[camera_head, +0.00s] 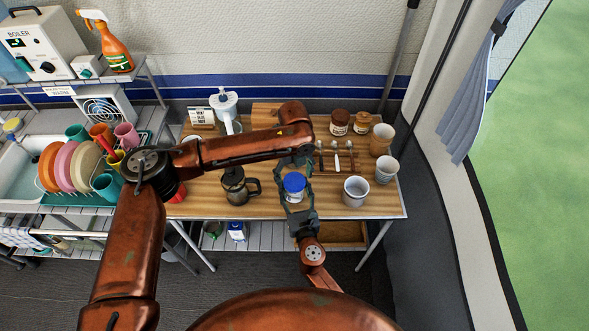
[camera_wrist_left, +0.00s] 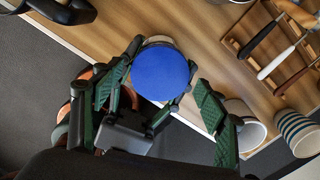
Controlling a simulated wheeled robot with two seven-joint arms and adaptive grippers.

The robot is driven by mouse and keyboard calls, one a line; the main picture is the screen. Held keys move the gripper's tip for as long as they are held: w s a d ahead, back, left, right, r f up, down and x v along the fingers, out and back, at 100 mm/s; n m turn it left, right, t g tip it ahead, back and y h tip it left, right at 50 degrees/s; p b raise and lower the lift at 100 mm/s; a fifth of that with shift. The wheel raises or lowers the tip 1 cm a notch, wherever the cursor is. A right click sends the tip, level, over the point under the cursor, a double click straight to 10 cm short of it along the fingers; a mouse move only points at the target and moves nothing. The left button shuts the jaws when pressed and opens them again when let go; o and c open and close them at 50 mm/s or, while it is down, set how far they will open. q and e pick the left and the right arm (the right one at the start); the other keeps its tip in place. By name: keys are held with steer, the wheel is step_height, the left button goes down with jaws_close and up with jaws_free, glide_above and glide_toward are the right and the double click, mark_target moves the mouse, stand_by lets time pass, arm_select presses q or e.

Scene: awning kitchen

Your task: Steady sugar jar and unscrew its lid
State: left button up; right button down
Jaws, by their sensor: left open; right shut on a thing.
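The sugar jar has a blue lid (camera_head: 294,184) and stands near the front edge of the wooden table. In the left wrist view the lid (camera_wrist_left: 160,74) is a large blue disc that hides most of the jar. My right gripper (camera_head: 297,208) reaches in from the front and is shut on the jar's body below the lid. My left gripper (camera_head: 296,163) hangs over the jar from above. In the left wrist view my left gripper (camera_wrist_left: 168,68) is open, with its green-padded fingers spread on either side of the lid. The lid is on the jar.
A dark coffee press (camera_head: 236,186) stands left of the jar and a white pot (camera_head: 355,191) stands to the right. Behind are a cutlery tray (camera_head: 336,160), brown-lidded jar (camera_head: 339,122) and cups (camera_head: 386,169). A dish rack (camera_head: 70,165) is far left.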

arm_select(q)
steer(key=shift+f, duration=0.6)
arm_select(e)
steer(key=shift+f, duration=0.25)
arm_select(q)
steer(key=shift+c, duration=0.6)
